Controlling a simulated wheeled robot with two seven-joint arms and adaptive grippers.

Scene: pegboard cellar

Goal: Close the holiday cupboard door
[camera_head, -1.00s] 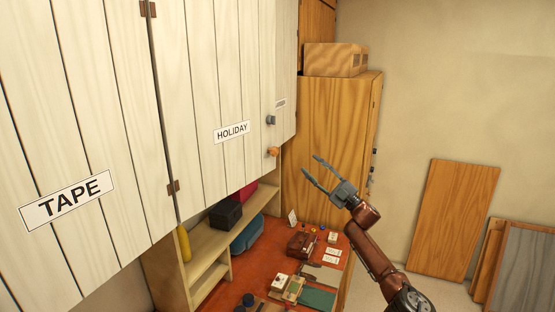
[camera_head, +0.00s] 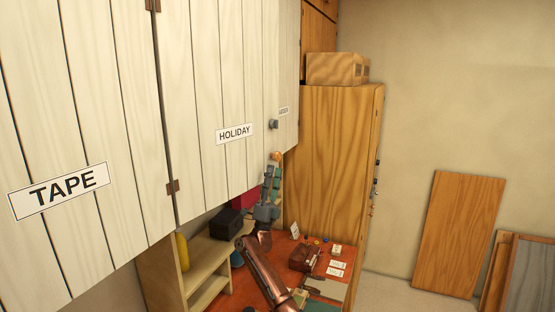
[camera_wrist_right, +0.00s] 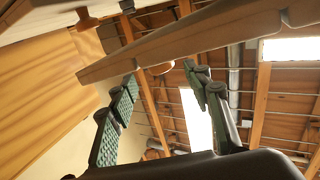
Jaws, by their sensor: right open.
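The holiday cupboard door (camera_head: 210,100) is a white plank door with a HOLIDAY label (camera_head: 234,133), hinged on its left. I cannot tell how far it stands from its frame. My right gripper (camera_head: 272,172) is open, pointing up just below the wooden knob. In the right wrist view, a long pale wooden edge (camera_wrist_right: 180,42) crosses beyond the open fingers (camera_wrist_right: 162,90); contact is unclear. My left gripper is not in view.
The TAPE door (camera_head: 75,120) adjoins on the left. Below are a shelf unit (camera_head: 205,258) and a red bench top (camera_head: 290,255) with small items. A tall wooden cabinet (camera_head: 335,140) carrying a box (camera_head: 335,68) stands behind. Boards (camera_head: 457,235) lean on the right wall.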

